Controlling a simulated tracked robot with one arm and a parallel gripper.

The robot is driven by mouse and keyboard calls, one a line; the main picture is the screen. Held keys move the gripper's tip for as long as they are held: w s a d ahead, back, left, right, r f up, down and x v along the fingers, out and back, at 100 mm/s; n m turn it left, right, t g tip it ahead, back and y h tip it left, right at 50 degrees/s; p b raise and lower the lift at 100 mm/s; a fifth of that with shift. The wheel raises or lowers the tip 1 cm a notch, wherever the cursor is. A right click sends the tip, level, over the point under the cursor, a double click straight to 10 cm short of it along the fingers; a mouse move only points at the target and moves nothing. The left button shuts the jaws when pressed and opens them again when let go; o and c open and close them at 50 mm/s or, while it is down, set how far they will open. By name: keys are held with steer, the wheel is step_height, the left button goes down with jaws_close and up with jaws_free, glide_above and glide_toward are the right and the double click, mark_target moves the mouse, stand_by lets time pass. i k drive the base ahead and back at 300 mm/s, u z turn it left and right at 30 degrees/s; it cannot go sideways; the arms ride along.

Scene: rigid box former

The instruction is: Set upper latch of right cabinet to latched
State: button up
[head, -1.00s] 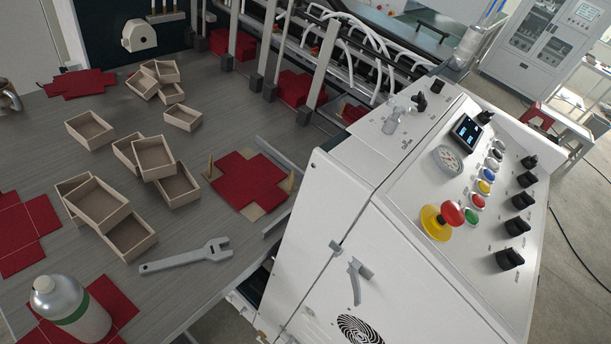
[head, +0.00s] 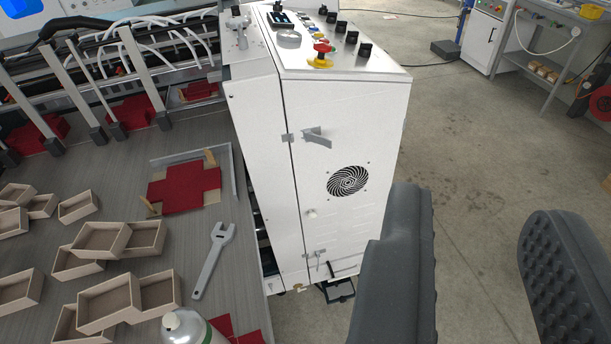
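The right cabinet (head: 345,110) is a white box with a sloped control panel on top, in the upper middle of the head view. Its upper latch (head: 317,136) is a grey lever on the front face near the left door seam; the lever points right and slightly down. A small grey catch (head: 288,138) sits at the seam just left of it. A lower latch (head: 317,257) shows near the cabinet's bottom. My gripper (head: 470,265) is at the lower right, its two dark padded fingers wide apart, with only floor between them. It is apart from the cabinet.
The grey worktable (head: 135,165) on the left holds several small open boxes (head: 100,240), a wrench (head: 214,258), a bottle (head: 187,328) and red blanks (head: 185,188). A round vent (head: 348,181) lies below the latch. Open floor (head: 470,150) lies right of the cabinet.

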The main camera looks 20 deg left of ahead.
mark_target(312, 137)
steer(key=u, duration=0.05)
steer(key=k, duration=0.65)
steer(key=z, duration=0.8)
steer(key=i, duration=1.95)
steer(key=u, duration=0.75)
